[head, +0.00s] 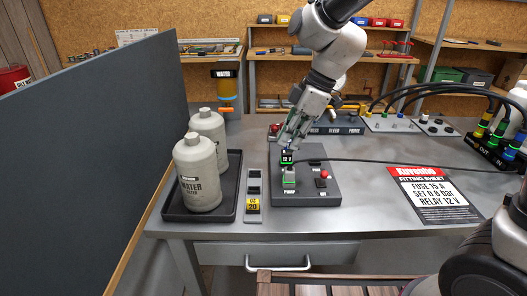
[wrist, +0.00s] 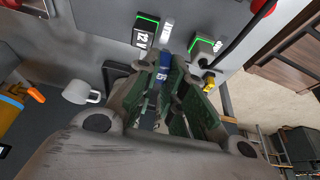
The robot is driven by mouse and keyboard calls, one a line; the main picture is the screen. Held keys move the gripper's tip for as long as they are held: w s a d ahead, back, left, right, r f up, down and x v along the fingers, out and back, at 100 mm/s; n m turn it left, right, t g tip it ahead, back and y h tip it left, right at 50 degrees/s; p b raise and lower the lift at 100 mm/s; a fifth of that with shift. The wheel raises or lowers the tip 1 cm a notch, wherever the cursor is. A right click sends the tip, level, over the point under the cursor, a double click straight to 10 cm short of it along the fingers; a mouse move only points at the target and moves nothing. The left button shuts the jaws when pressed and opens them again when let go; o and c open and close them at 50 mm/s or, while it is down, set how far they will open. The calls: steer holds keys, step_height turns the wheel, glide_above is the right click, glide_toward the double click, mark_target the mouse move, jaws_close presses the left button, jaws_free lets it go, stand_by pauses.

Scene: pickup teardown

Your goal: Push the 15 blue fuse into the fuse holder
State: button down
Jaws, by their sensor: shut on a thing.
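My gripper (head: 288,146) is low over the dark panel (head: 328,193) on the workbench. In the wrist view, its green-padded fingers (wrist: 170,82) are shut on the blue fuse (wrist: 163,68), near the fingertips. The fuse's number cannot be read. The fuse points toward the panel, but whether it touches anything is unclear. The fuse holder cannot be made out clearly; the gripper covers that part of the panel in the head view. A black relay marked 12 V (wrist: 145,32) with a green outline sits in the panel near the fuse.
A grey pump plug (head: 289,178) with a green outline and a red switch (head: 323,174) are on the panel. A black cable runs right. A fitting sheet (head: 436,195) reading "FUSE 15 A" lies right.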

steer(key=r, duration=0.2)
glide_above(310, 161)
steer(key=d, duration=0.1)
steer(key=shift+w+d+f, duration=0.1)
steer(key=shift+d+f, duration=0.1)
steer(key=shift+f, duration=1.1)
steer(key=shift+d+f, duration=0.15)
steer(key=shift+f, duration=1.15)
steer(key=shift+f, duration=0.1)
steer(key=shift+f, duration=0.8)
steer(key=shift+f, duration=0.45)
steer(key=c, duration=1.4)
jaws_free()
steer(key=shift+c, duration=0.2)
